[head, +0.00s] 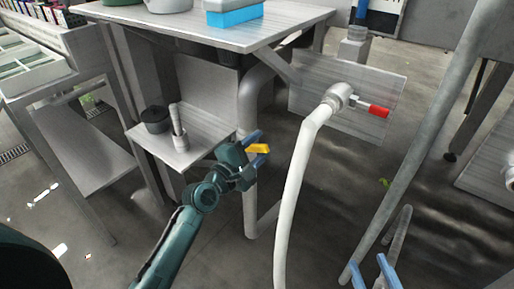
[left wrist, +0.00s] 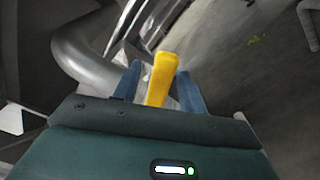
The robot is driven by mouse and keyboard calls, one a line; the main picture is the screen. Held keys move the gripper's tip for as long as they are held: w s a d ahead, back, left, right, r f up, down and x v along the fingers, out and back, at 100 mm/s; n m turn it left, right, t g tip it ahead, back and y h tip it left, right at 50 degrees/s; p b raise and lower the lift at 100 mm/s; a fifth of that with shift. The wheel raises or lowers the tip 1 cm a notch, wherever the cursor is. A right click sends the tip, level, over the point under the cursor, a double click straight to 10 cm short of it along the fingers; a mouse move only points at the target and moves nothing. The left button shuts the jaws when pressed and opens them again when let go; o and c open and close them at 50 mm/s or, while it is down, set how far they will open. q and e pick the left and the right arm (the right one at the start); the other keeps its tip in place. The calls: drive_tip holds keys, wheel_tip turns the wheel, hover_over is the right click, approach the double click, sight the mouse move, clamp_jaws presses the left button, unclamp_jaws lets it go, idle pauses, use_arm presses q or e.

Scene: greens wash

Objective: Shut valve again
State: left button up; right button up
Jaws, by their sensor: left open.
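A yellow valve lever (head: 258,148) is at the grey drain pipe (head: 250,190) below the table. My left gripper (head: 254,150) is open, with one blue finger on each side of the lever. In the left wrist view the yellow lever (left wrist: 161,76) stands between the open fingers of my left gripper (left wrist: 160,88); contact cannot be told. The valve body is mostly hidden by the gripper. Another valve with a red handle (head: 378,111) sits on a metal panel at the right, joined to a white hose (head: 291,190). My right gripper (head: 373,272) is at the bottom edge, its fingers apart.
A steel table (head: 200,32) stands above, with a blue-and-white box (head: 234,14) on it. A low shelf (head: 205,137) holds a dark pot (head: 155,119) and a grey upright item. A slanted grey post (head: 425,130) crosses the right side. Open floor lies below the panel.

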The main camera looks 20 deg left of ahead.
use_arm(q)
clamp_jaws()
use_arm(e)
drive_tip(key=shift+w, duration=0.1)
idle(0.3)
use_arm(q)
drive_tip(key=f+m, duration=0.3)
drive_tip(key=m, duration=0.2)
drive_tip(key=shift+s+d+f, duration=0.15)
drive_tip(key=shift+d+f, duration=0.2)
drive_tip(key=shift+d, duration=0.05)
use_arm(e)
drive_tip(key=shift+a, duration=0.1)
use_arm(q)
unclamp_jaws()
drive_tip(key=p+v, duration=0.1)
drive_tip(key=v, duration=1.2)
use_arm(e)
drive_tip(key=shift+d+f+m+g+h, duration=0.1)
drive_tip(key=shift+d+m+g+h, duration=0.2)
drive_tip(key=shift+d+g+h, duration=0.15)
